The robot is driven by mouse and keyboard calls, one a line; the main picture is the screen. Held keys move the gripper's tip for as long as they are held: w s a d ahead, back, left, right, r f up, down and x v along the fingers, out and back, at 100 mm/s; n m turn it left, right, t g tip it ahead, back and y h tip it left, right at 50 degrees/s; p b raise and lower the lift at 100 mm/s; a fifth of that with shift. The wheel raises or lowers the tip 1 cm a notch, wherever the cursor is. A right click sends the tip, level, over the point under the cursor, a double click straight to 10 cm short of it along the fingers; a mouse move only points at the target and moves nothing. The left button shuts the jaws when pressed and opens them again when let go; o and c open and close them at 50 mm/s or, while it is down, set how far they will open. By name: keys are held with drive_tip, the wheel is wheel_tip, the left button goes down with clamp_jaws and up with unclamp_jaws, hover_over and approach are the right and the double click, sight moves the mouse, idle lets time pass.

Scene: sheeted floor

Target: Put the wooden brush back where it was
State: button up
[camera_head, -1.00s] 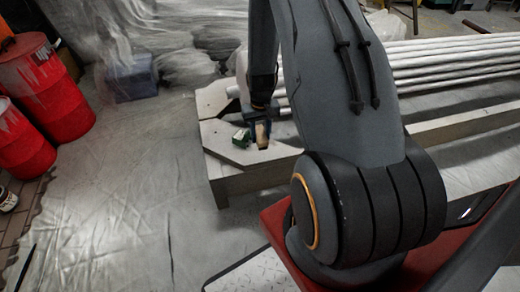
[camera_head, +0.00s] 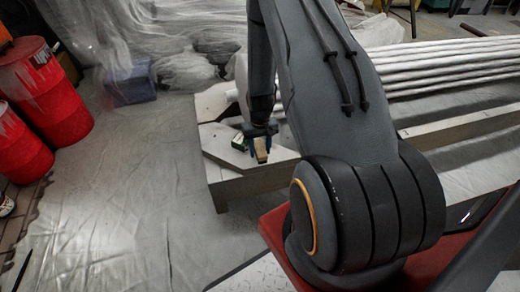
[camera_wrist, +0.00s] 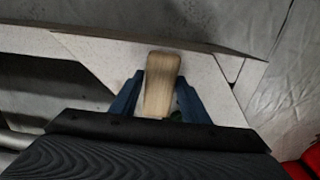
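The wooden brush shows as a pale wooden block in the wrist view (camera_wrist: 160,82), between the two blue fingers of my gripper (camera_wrist: 157,98). The fingers appear closed on its sides. In the head view the brush (camera_head: 261,152) hangs below my gripper (camera_head: 260,143), over the front part of the pale low bench (camera_head: 225,180). I cannot tell whether it touches the bench. A small green object (camera_head: 239,142) sits on the bench just left of my gripper; in the wrist view it is mostly hidden behind the fingers.
Red drums (camera_head: 45,88) stand on the sheeted floor at the left. A blue box (camera_head: 131,82) sits at the back by the plastic sheeting. Several pale pipes (camera_head: 450,65) lie behind my arm at the right. The floor left of the bench is clear.

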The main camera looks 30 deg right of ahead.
sight(260, 149)
drive_tip(key=shift+o, duration=0.9)
wheel_tip(260, 149, up, 12)
drive_tip(key=p, duration=0.2)
drive_tip(key=s+a+r+n, duration=0.1)
drive_tip(key=s+a+r, duration=0.1)
drive_tip(key=a+r, duration=0.6)
drive_tip(key=s+a+r+n, duration=0.2)
drive_tip(key=a+r, duration=0.5)
drive_tip(key=r, duration=0.4)
drive_tip(key=s+a+r+n, duration=0.1)
drive_tip(key=s+a+r, duration=0.4)
drive_tip(key=s, duration=0.4)
drive_tip(key=s+a+r+n, duration=0.1)
drive_tip(key=s+a+r, duration=0.4)
drive_tip(key=s+r, duration=0.2)
drive_tip(key=s, duration=0.2)
drive_tip(key=shift+s+a+n+y, duration=0.3)
drive_tip(key=shift+a+n, duration=0.1)
drive_tip(key=shift+r, duration=0.15)
